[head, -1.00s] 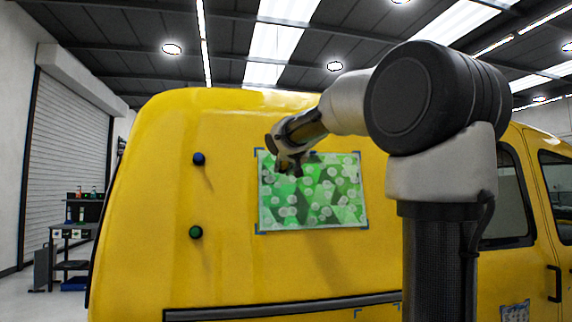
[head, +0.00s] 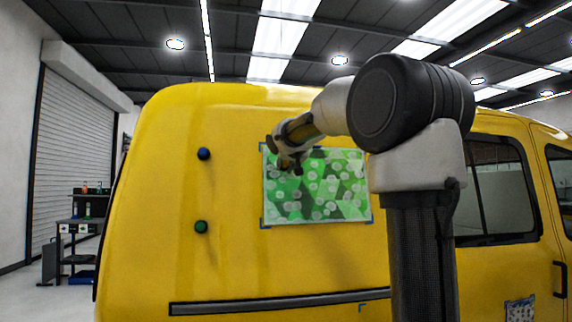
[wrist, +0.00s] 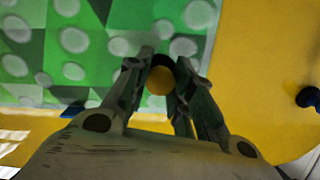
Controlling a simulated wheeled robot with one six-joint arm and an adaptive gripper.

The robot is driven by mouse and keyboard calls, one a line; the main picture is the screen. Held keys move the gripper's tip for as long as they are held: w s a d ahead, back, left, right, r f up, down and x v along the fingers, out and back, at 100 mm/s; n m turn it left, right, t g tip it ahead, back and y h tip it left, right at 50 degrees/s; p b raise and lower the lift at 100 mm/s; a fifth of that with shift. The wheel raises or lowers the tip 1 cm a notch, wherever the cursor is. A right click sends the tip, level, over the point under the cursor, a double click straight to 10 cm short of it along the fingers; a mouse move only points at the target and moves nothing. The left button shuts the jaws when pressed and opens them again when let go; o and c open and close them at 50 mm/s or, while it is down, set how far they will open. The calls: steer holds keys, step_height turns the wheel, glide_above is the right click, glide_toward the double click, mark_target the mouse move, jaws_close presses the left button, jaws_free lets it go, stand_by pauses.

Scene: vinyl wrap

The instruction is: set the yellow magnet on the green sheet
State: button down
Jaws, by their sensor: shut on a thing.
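The green sheet (head: 345,205), patterned with green shapes and pale round spots, lies on the yellow van's side panel. My gripper (head: 287,162) is in front of its upper left corner. In the wrist view, my gripper (wrist: 162,75) is shut on the yellow magnet (wrist: 159,81), a small yellow round piece with a dark part behind it. The magnet overlaps the green sheet (wrist: 110,40) there, near its edge. I cannot tell whether it touches the sheet.
A blue magnet (head: 204,154) and a green magnet (head: 201,227) sit on the yellow van (head: 150,200) left of the sheet. The blue one also shows in the wrist view (wrist: 308,97). A shelf cart (head: 75,235) stands far left.

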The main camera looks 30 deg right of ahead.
steer(key=shift+x, duration=0.8)
stand_by(0.4)
steer(key=shift+r, duration=0.15)
stand_by(0.3)
steer(key=c, duration=1.2)
jaws_free()
steer(key=shift+o, duration=0.2)
steer(key=shift+s, duration=0.1)
